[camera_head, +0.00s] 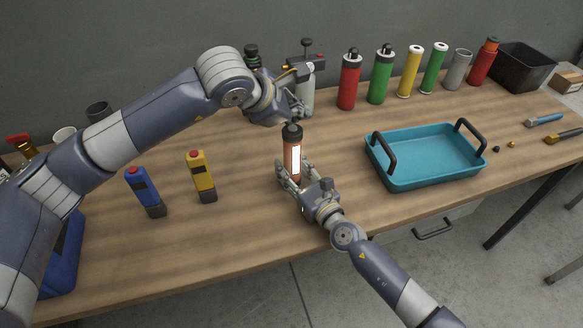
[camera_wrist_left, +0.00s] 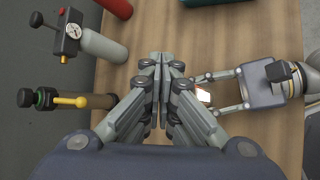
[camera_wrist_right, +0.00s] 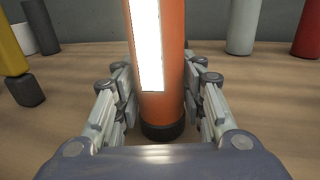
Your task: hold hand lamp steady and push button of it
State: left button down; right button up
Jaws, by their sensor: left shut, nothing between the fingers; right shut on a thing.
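The orange hand lamp (camera_head: 288,144) stands upright near the middle of the table, with a dark cap, a dark base and a bright white panel. My right gripper (camera_head: 291,178) is shut around its lower body; in the right wrist view the fingers flank the orange body (camera_wrist_right: 172,60). My left gripper (camera_head: 303,110) is shut and empty, just above and behind the lamp's cap. In the left wrist view its closed fingertips (camera_wrist_left: 160,58) point away from the lamp's white panel (camera_wrist_left: 203,96), which shows partly behind the fingers. I cannot make out the button.
A blue device (camera_head: 144,190) and a yellow device (camera_head: 202,177) with red tops stand left of the lamp. A teal tray (camera_head: 425,172) lies to the right. Several cylinders, including a red one (camera_head: 348,84), line the back. Table is clear between lamp and tray.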

aim_at(295, 129)
pick_arm(q)
jog(key=shift+f, duration=0.15)
dwell(0.4)
jog(key=shift+f, duration=0.3)
jog(key=shift+f, duration=0.15)
dwell(0.4)
jog(key=shift+r, duration=0.6)
jog(key=shift+r, duration=3)
